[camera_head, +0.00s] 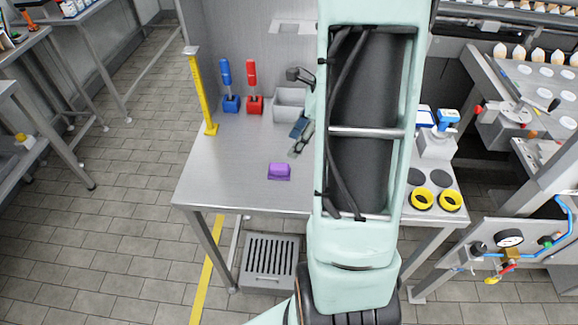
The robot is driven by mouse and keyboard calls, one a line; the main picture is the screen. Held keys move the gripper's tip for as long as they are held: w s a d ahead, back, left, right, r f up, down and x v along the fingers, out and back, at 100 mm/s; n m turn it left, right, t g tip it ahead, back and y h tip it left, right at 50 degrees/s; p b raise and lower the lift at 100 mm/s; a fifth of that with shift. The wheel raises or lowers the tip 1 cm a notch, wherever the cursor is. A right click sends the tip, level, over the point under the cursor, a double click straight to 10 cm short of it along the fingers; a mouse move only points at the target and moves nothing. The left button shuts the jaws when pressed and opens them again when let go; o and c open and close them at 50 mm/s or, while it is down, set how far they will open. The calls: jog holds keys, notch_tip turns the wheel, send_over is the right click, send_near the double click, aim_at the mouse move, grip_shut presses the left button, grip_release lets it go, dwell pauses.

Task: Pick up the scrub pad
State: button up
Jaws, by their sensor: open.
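A small purple block, which looks like the scrub pad (279,172), lies on the steel table (235,165) near its front edge. My gripper (294,114) shows only in part at the left side of my arm, with its fingers spread apart. It is open, and I see nothing held in it. It appears above and to the right of the pad in the picture, apart from it. My arm hides the rest of the gripper and the middle of the table.
A yellow post (201,95) stands at the table's left edge. A blue-handled tool (228,88), a red-handled tool (253,88) and a grey bin (288,104) stand at the back. Yellow rings (423,199) lie at the right. The table left of the pad is clear.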

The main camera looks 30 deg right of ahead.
aim_at(280, 166)
jog(key=x, duration=1)
jog(key=shift+f, duration=0.45)
jog(key=shift+c, duration=0.3)
grip_shut()
jog(key=shift+r, duration=0.1)
